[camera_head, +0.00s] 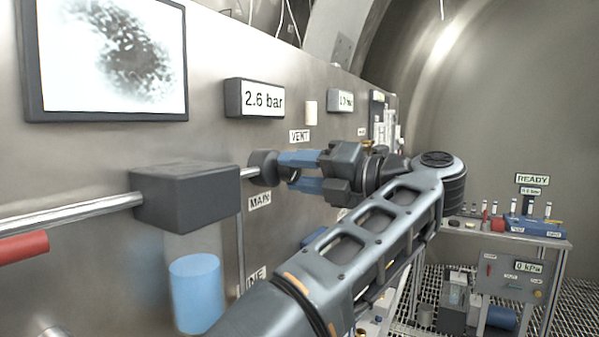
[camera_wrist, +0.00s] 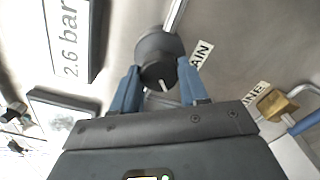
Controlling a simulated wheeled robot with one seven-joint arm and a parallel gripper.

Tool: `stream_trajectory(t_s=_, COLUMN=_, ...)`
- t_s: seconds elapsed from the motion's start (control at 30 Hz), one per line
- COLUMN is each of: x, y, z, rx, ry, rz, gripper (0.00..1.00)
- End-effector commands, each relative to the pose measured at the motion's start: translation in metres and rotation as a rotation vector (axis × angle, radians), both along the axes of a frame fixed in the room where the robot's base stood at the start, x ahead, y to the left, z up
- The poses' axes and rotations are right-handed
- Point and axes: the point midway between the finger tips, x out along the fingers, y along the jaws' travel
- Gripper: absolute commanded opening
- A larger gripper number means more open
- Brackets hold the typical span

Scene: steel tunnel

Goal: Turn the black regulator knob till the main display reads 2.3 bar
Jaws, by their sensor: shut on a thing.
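The black regulator knob (camera_head: 263,168) sticks out from the wall beside the MAIN label (camera_head: 260,201), to the right of a dark regulator block (camera_head: 187,195). The main display (camera_head: 255,99) above it reads 2.6 bar. My gripper (camera_head: 284,171) reaches in from the right with its blue fingers shut on the knob. In the wrist view the knob (camera_wrist: 159,59) sits between the two blue fingertips, and a small pale mark shows near its lower edge. The fingers hide part of the knob's sides. The display (camera_wrist: 69,40) also shows there, turned on its side.
A VENT label (camera_head: 300,136) and a pale block (camera_head: 311,113) are on the wall above my gripper. A second, smaller display (camera_head: 340,100) is farther right. A blue cylinder (camera_head: 196,292) is below the block. A bench (camera_head: 505,237) with a READY sign stands at the far right.

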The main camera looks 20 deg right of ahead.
Motion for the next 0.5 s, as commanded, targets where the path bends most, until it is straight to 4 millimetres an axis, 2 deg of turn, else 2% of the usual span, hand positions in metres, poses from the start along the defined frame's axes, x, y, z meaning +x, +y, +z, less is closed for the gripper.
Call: stream_trajectory(t_s=0.5, x=0.0002, y=-0.0007, z=-0.0013, rx=0.024, ry=0.021, rz=-0.003, gripper=0.13)
